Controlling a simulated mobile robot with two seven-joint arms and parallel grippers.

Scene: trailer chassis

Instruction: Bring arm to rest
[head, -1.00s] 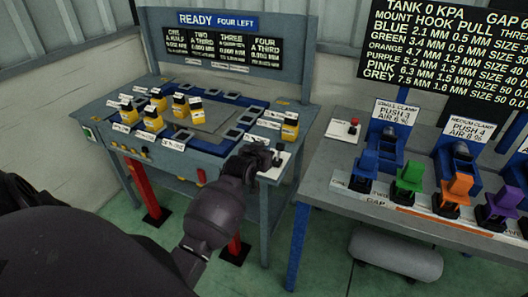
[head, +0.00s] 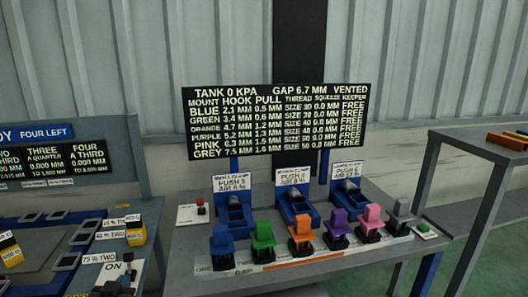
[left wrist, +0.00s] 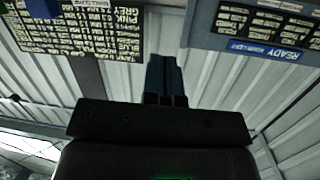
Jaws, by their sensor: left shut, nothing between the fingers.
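My left gripper (left wrist: 166,62) shows in the left wrist view, its two dark fingers side by side and shut with nothing between them. The view behind it is upside down, with the corrugated wall and both boards around the fingers, which touch nothing visible. In the head view, only a small dark piece (head: 109,287) shows at the lower left edge, beside the switch marked ON; it seems to be the tip of my left gripper. My right gripper is in neither view.
The right bench (head: 305,275) carries blue clamps and a row of coloured mounts (head: 302,237) below a black readout board (head: 277,122). The left bench (head: 150,215) holds yellow blocks. A grey table (head: 480,135) stands at the far right.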

